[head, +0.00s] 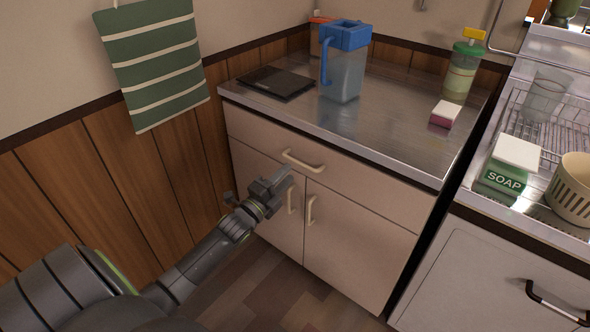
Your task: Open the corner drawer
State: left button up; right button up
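The corner drawer (350,172) is the wide cream front at the top of the corner cabinet, under the metal counter. It looks shut, flush with the cabinet. Its pale bar handle (303,162) is near the middle of the front. My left gripper (286,178) is in front of the cabinet, just below and left of the drawer handle in the picture. It does not appear to hold the handle. Its fingers are small and dark, and their gap is not clear. My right gripper is not in view.
Two cabinet doors (355,240) with upright handles are below the drawer. On the counter (380,118) stand a blue-lidded pitcher (345,75), a dark flat scale (276,82), a bottle (461,72) and a sponge (445,114). A dish rack (560,140) is at right; a wall is at left.

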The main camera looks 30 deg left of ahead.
aim_at(295, 166)
pick_arm(q)
jog(key=x, duration=0.4)
jog(key=shift+w, duration=0.4)
grip_shut()
